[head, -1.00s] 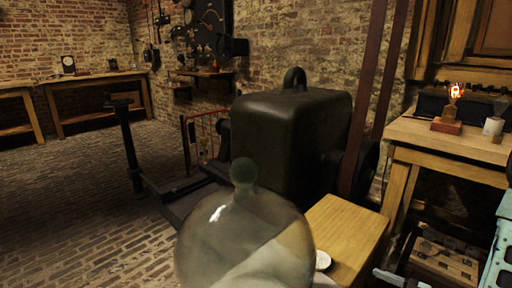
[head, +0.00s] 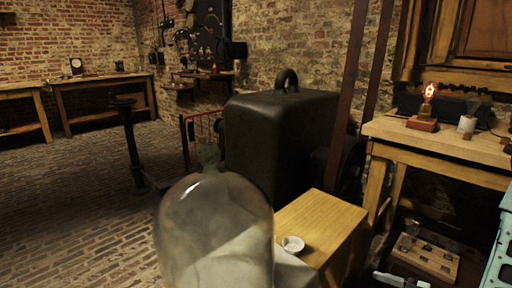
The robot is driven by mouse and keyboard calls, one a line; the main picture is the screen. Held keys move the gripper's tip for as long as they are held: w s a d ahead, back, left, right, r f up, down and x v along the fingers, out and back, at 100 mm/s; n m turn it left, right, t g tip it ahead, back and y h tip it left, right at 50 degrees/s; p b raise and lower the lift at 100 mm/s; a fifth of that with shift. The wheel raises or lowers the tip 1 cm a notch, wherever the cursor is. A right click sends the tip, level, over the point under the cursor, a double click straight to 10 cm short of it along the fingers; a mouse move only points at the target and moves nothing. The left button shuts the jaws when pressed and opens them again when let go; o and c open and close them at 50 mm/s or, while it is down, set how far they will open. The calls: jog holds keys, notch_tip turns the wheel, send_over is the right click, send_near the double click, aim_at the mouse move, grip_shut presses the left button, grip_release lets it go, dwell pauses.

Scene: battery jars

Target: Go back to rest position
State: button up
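My gripper is not clearly in view. A teal part of my own arm or body (head: 499,255) shows at the right edge, and a small pale piece with a dark end (head: 400,280) shows at the bottom edge, cut off. No fingertips can be made out. A large clear glass jar with a greenish knob on top (head: 213,235) stands close in front, its lower part cut off by the bottom edge. Nothing is seen touching it.
Right of the jar is a wooden box or stand (head: 330,235) with a small white dish (head: 293,244). A big dark machine (head: 275,145) stands behind. Open brick floor (head: 70,205) lies at left.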

jog(key=a+r+g+h, duration=0.6)
jog(key=a+r+h, duration=0.2)
jog(key=a+r, duration=0.15)
jog(key=s+a+r+m+g+h, duration=0.1)
jog(key=s+a+r+g, duration=0.3)
jog(key=s, duration=0.6)
jog(key=s+a+r+m+h, duration=0.1)
jog(key=s+a+r, duration=0.1)
jog(key=s+r, duration=0.6)
notch_tip(320, 180, up, 28)
jog(key=s+p, duration=0.2)
jog(key=p, duration=2.7)
jog(key=shift+s+d+p, duration=0.2)
jog(key=shift+p, duration=0.1)
